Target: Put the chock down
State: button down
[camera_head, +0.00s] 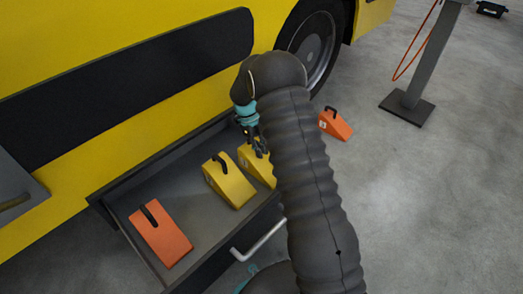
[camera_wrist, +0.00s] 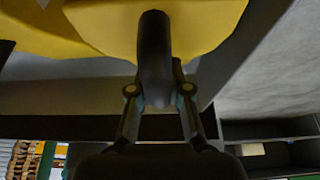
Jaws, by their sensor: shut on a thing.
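My gripper (camera_head: 257,146) is over the right end of the open drawer (camera_head: 185,195), shut on the black handle (camera_wrist: 153,60) of a yellow chock (camera_head: 252,163). In the wrist view the fingers stand on either side of the handle, and the yellow body (camera_wrist: 205,25) fills the top. The held chock is at the drawer's right end, partly hidden by my arm. I cannot tell whether it touches the drawer floor. A second yellow chock (camera_head: 232,187) sits just left of it, and an orange chock (camera_head: 160,238) lies in the drawer's near left part.
Another orange chock (camera_head: 338,126) stands on the floor by the vehicle's wheel (camera_head: 314,50). The yellow vehicle side (camera_head: 60,35) rises behind the drawer. A grey post on a dark base (camera_head: 407,106) stands at the right.

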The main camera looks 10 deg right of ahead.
jog(key=c, duration=1.1)
grip_release()
